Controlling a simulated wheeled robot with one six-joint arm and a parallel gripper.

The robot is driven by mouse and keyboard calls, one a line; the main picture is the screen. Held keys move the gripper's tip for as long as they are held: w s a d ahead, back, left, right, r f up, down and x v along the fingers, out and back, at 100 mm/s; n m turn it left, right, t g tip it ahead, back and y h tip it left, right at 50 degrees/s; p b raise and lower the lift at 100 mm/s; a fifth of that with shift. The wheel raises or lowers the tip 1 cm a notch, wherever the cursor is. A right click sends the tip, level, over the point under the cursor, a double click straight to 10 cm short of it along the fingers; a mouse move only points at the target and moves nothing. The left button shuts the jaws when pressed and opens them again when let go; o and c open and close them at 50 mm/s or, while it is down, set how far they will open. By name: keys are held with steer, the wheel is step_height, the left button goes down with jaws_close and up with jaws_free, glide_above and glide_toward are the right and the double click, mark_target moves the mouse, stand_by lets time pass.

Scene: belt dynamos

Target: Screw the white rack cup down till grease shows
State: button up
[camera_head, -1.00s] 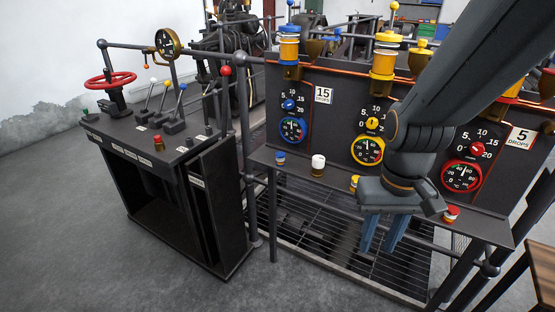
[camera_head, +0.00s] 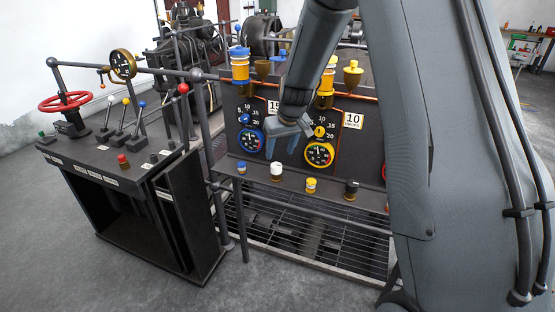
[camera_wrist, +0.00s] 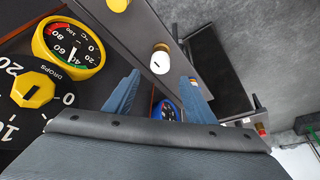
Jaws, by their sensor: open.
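The white rack cup (camera_head: 277,170) stands upright on the narrow shelf in front of the gauge panel, between a blue-capped cup (camera_head: 241,167) and a yellow-capped cup (camera_head: 311,185). It has a white cap on a brass-coloured base. In the wrist view the white cup (camera_wrist: 160,61) shows ahead, between and beyond the fingers. My gripper (camera_head: 281,146) is open and empty, in front of the panel above the white cup and apart from it. In the wrist view its two blue fingers (camera_wrist: 160,94) are spread wide. No grease is visible on the cup.
A black-capped cup (camera_head: 351,189) stands farther right on the shelf. Blue (camera_head: 251,141) and yellow (camera_head: 319,154) gauges sit on the panel close behind my gripper. A control desk (camera_head: 125,180) with levers and a red handwheel (camera_head: 65,103) is at left. Open grating lies below the shelf.

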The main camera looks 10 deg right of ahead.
mark_target(276, 165)
steer(key=shift+p+x, duration=0.7)
steer(key=shift+x, duration=3.15)
steer(key=c, duration=1)
